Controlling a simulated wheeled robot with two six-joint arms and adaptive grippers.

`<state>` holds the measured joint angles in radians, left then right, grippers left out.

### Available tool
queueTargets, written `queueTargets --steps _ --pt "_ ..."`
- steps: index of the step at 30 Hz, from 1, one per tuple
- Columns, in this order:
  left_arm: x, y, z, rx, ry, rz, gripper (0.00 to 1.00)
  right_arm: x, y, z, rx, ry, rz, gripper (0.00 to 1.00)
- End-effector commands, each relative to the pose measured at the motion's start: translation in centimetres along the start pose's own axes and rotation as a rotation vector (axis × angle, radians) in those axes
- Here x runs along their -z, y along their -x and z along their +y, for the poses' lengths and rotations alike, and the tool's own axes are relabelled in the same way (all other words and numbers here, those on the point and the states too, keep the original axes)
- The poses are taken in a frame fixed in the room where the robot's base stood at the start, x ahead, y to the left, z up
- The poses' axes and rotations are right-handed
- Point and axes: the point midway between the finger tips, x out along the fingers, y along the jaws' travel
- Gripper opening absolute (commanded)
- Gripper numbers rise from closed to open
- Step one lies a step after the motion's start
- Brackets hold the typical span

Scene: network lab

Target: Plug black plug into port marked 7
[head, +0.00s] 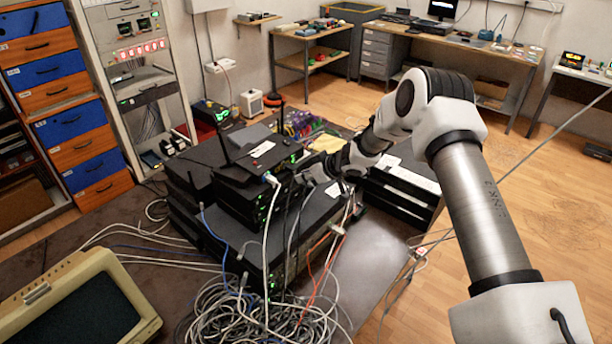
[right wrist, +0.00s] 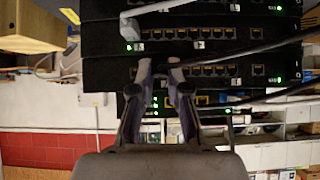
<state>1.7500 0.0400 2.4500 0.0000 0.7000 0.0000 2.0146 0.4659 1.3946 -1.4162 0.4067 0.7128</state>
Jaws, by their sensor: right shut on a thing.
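My right gripper (head: 308,174) reaches the front side of a stack of black network devices (head: 218,178). I cannot read which port is marked 7. I cannot tell whether the plug touches a port. My left gripper is not in view.
A white plug with its cable (right wrist: 130,27) sits in a port at the left of the row above. Dark cables (right wrist: 262,47) cross in front of the ports at the right. A tangle of grey cables (head: 255,312) lies below the stack.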

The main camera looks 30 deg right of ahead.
Motion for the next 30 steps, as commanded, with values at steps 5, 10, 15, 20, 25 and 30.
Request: queueTargets --steps 5,10,15,20,25,30 --pt "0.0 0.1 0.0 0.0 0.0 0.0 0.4 0.1 -0.1 0.0 0.0 0.0 0.0 0.44" --pt "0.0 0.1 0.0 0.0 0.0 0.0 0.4 0.1 -0.1 0.0 0.0 0.0 0.0 0.44" --pt "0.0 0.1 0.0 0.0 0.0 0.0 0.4 0.1 0.2 0.0 -0.001 -0.001 0.0 0.44" --pt "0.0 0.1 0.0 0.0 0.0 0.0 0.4 0.2 2.7 0.1 0.0 -0.006 0.004 0.44" --pt "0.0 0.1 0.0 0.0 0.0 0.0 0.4 0.2 7.2 0.1 0.0 -0.006 0.006 0.44" --pt "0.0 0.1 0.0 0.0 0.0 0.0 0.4 0.2 10.7 0.1 -0.001 -0.005 0.004 0.44"
